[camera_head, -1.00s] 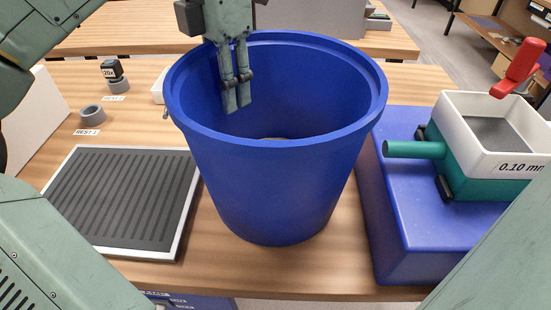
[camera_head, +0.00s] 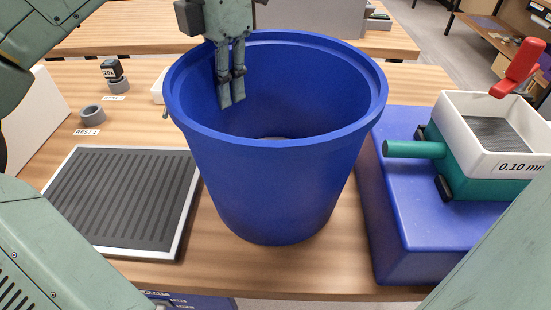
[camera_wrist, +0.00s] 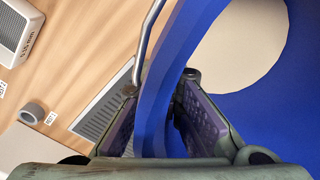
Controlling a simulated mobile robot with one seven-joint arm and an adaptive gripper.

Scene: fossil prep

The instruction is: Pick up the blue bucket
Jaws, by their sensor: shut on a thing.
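The blue bucket (camera_head: 280,185) stands upright on the wooden table in the middle of the head view. My gripper (camera_head: 231,101) is at its far left rim, with fingers pointing down inside the bucket's mouth in this view. In the wrist view the bucket's wall (camera_wrist: 156,100) runs between the two purple-padded fingers of my gripper (camera_wrist: 162,90), which is shut on it. A thin metal rod (camera_wrist: 148,35) shows beside the wall. A pale surface (camera_wrist: 238,45) is seen inside the bucket; the head view shows only a sliver of it.
A ribbed grey mat in a white frame (camera_head: 189,208) lies close left of the bucket. A blue block (camera_head: 400,245) carrying a green-and-white box (camera_head: 470,180) stands close right. Small grey rings (camera_head: 92,114) lie at the far left. Another table is behind.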

